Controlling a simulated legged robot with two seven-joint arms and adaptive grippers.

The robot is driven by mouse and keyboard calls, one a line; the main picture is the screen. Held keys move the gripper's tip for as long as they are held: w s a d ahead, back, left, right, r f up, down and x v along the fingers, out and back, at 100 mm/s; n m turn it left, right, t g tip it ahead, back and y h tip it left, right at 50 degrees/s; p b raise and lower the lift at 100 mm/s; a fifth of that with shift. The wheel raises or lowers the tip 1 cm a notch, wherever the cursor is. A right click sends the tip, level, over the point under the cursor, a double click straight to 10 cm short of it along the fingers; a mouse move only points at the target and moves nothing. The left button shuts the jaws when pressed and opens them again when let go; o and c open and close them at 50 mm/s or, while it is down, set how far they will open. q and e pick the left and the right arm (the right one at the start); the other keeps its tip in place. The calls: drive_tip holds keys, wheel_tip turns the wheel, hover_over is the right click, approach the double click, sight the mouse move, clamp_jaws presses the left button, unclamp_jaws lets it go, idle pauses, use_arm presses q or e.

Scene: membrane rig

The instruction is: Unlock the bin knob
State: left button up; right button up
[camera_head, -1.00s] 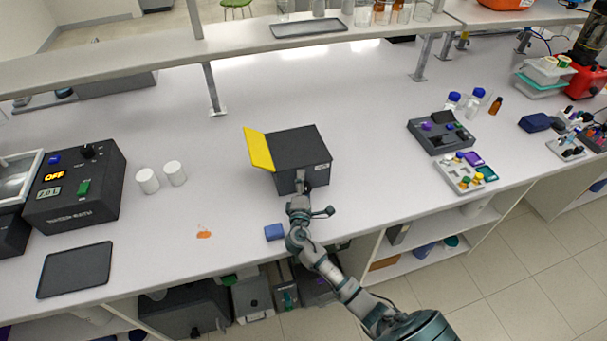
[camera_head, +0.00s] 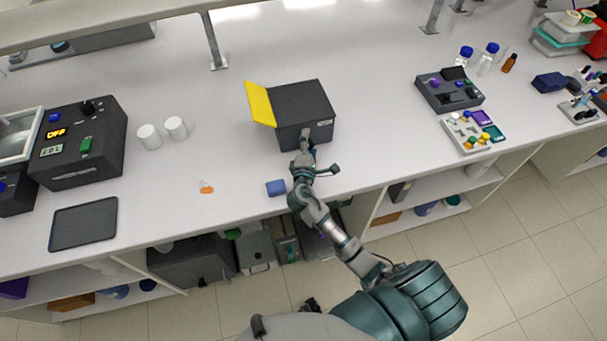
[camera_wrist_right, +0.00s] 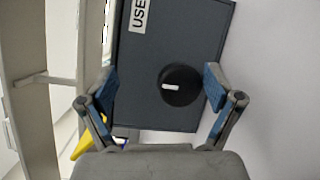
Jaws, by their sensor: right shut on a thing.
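The bin (camera_head: 303,100) is a dark grey box with a yellow flap (camera_head: 260,103) standing out on its left side. It stands on the bench near the front edge. In the right wrist view its dark front face (camera_wrist_right: 150,60) carries a white label and a round black knob (camera_wrist_right: 181,85) with a white mark, the mark lying nearly level. My right gripper (camera_head: 306,147) is at the bin's front face.
A blue block (camera_head: 276,188) and an orange spot (camera_head: 206,187) lie left of my right gripper. White cylinders (camera_head: 162,132), a control unit (camera_head: 78,142) and a dark tray (camera_head: 84,224) are further left. A grey device (camera_head: 449,93) and a parts tray (camera_head: 472,132) are right of the bin.

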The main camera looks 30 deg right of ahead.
drive_tip(key=shift+s+a+r+t, duration=0.25)
drive_tip(key=shift+a+r, duration=0.25)
drive_tip(key=shift+r, duration=0.25)
drive_tip(key=s+a, duration=0.3)
drive_tip(key=a, duration=0.1)
drive_tip(key=shift+s+a+f+p, duration=0.15)
drive_tip(key=shift+s+a+p, duration=0.05)
drive_tip(key=shift+s+p, duration=0.15)
drive_tip(key=shift+s+d+f, duration=0.2)
drive_tip(key=shift+s+d, duration=0.1)
drive_tip(key=shift+s, duration=0.2)
drive_tip(key=shift+s+d+f, duration=0.1)
drive_tip(key=shift+s, duration=0.25)
drive_tip(key=shift+v, duration=0.95)
drive_tip(key=a, duration=0.1)
drive_tip(key=s+a, duration=0.1)
drive_tip(key=shift+s+a+f, duration=0.1)
drive_tip(key=shift+s+a, duration=0.55)
drive_tip(key=shift+s, duration=0.2)
drive_tip(key=shift+s+f, duration=0.25)
drive_tip(key=shift+s, duration=0.5)
drive_tip(key=shift+s+a, duration=0.2)
drive_tip(key=shift+s, duration=0.3)
use_arm(q)
drive_tip(key=shift+s+a+r, duration=0.2)
drive_tip(key=shift+s+r, duration=0.05)
drive_tip(key=shift+r, duration=0.2)
use_arm(e)
drive_tip(key=shift+v, duration=1.7)
